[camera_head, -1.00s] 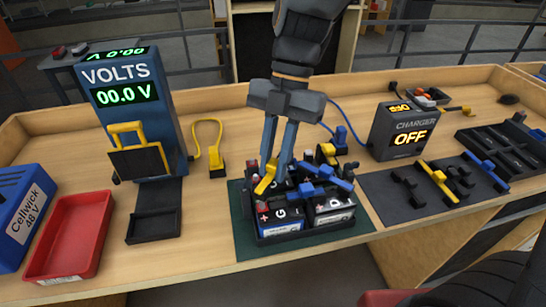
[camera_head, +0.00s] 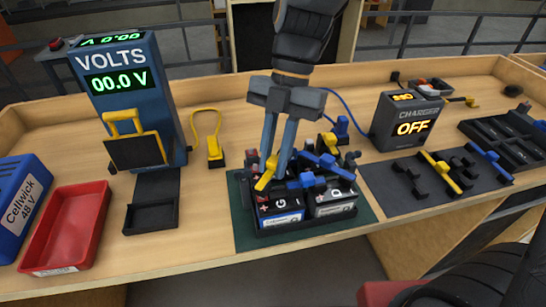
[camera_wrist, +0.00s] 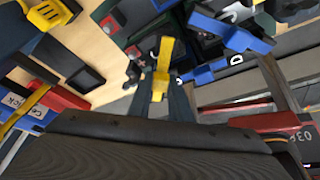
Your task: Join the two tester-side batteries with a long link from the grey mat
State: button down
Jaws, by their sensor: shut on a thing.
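My gripper (camera_head: 272,171) points down over the left side of the battery tray (camera_head: 290,236), shut on a yellow link (camera_head: 267,174). In the wrist view the yellow link (camera_wrist: 163,55) stands between the fingers (camera_wrist: 165,95). The link is at the left terminals, above battery G (camera_head: 280,207); I cannot tell whether it is fully seated. Battery D (camera_head: 331,201) is to its right. A blue link (camera_head: 328,167) lies across the tops, and the rear batteries are mostly hidden. The grey mat (camera_head: 395,201) to the right holds black, yellow and blue links.
The blue volts tester (camera_head: 127,88) stands left with a black tray (camera_head: 150,218) before it. A red bin (camera_head: 66,230) and a blue box (camera_head: 20,205) are farther left. The charger (camera_head: 405,122) stands behind the grey mat.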

jog(key=shift+f+b, duration=0.65)
jog(key=shift+f, duration=0.35)
jog(key=c, duration=1.5)
grip_release()
jog(key=shift+c, duration=0.2)
jog(key=shift+b+v, duration=0.95)
jog(key=shift+v, duration=3)
